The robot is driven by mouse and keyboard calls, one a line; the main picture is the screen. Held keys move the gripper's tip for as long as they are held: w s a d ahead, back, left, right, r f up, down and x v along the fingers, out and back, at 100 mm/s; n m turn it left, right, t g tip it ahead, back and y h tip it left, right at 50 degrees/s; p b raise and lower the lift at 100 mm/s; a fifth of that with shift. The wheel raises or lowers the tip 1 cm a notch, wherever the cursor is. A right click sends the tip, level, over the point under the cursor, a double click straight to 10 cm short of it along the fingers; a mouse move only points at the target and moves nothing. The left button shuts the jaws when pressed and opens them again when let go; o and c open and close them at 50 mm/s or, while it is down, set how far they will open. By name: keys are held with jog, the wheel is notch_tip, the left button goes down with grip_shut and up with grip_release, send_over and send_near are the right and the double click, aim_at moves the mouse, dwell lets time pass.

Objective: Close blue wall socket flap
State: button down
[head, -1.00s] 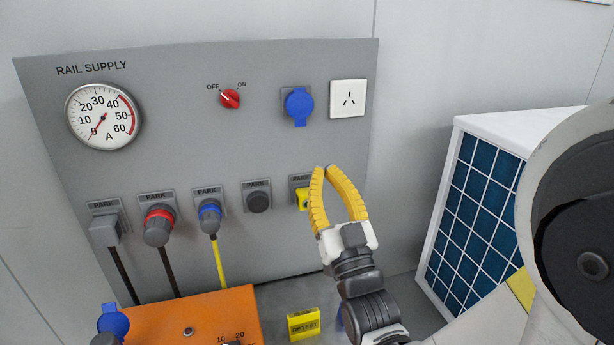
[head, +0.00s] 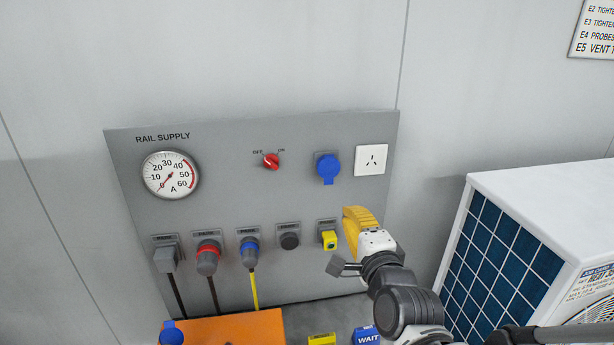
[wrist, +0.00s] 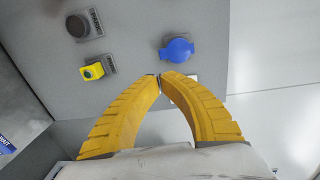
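The blue wall socket (head: 327,168) is on the upper right of the grey panel, left of a white outlet. Its round blue flap faces outward and seems to lie over the socket face, with no pin holes showing. Whether it is fully shut I cannot tell. It also shows in the wrist view (wrist: 177,50), just beyond my fingertips. My gripper (head: 352,212) has yellow fingers and is below and right of the socket, apart from it in the head view. In the wrist view its fingertips (wrist: 160,76) meet with nothing between them.
The white outlet (head: 371,160) is right of the socket. A row of parked plugs (head: 250,252) and a yellow block (head: 329,240) sit lower on the panel. A white cabinet with a blue grille (head: 500,255) stands at right. An orange box (head: 240,328) is below.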

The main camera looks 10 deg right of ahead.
aim_at(329, 171)
jog(key=w+f+b, duration=0.1)
jog(key=w+b, duration=0.1)
jog(key=w, duration=1.1)
jog(key=shift+w, duration=0.1)
jog(key=shift+w+f, duration=0.1)
jog(key=shift+w, duration=0.55)
